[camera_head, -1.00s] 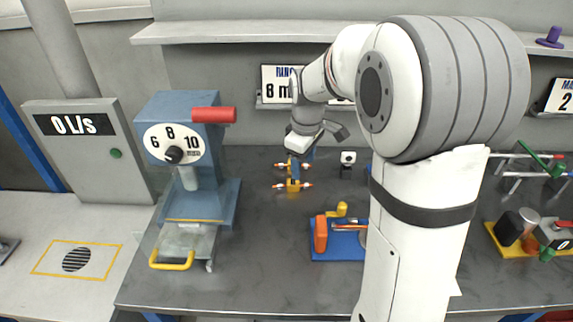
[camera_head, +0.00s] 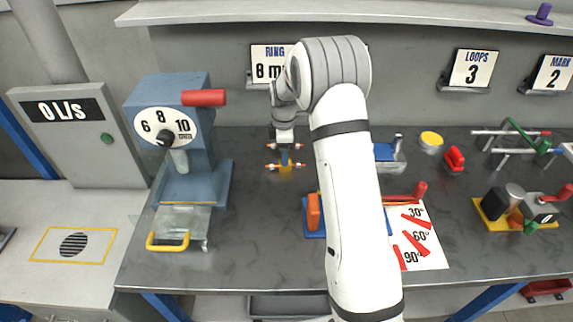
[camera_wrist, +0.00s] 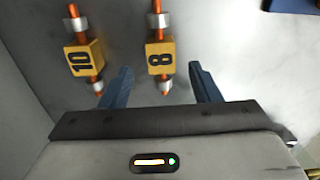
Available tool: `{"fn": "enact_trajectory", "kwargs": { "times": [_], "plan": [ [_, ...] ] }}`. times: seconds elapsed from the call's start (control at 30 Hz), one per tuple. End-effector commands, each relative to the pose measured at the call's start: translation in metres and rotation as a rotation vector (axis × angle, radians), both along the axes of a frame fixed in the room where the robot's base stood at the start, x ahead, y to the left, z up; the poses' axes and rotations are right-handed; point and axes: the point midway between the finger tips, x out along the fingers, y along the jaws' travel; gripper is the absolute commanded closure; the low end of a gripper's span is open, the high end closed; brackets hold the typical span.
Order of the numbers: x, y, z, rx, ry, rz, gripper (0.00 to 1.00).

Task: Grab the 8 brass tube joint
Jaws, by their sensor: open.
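The tube joint marked 8 is a yellow block with copper-coloured tube ends and silver nuts; it lies on the grey table in the wrist view (camera_wrist: 160,56). A similar joint marked 10 (camera_wrist: 84,58) lies parallel to its left. In the head view, the nearer joint (camera_head: 286,168) sits just below my gripper (camera_head: 284,149), which points down. My gripper is open and empty; in the wrist view its blue fingers (camera_wrist: 161,68) stand apart, one on each side of the 8 joint. Whether they are down at its height, I cannot tell.
A blue press (camera_head: 193,150) with a dial stands to the left. A blue-based tool with an orange block (camera_head: 313,212) is partly hidden by my arm. An angle sheet (camera_head: 428,250) lies right of it. The wall is close behind the joints.

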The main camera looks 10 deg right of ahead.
Motion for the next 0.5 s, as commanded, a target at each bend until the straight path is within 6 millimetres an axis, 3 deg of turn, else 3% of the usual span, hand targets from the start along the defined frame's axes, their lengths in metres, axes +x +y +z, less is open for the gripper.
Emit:
{"fn": "enact_trajectory", "kwargs": {
  "times": [0.2,0.5],
  "plan": [
    [-0.002,0.002,-0.029,0.000,0.002,-0.001,0.44],
    [-0.002,0.001,-0.034,0.000,0.000,-0.002,0.44]
  ]
}}
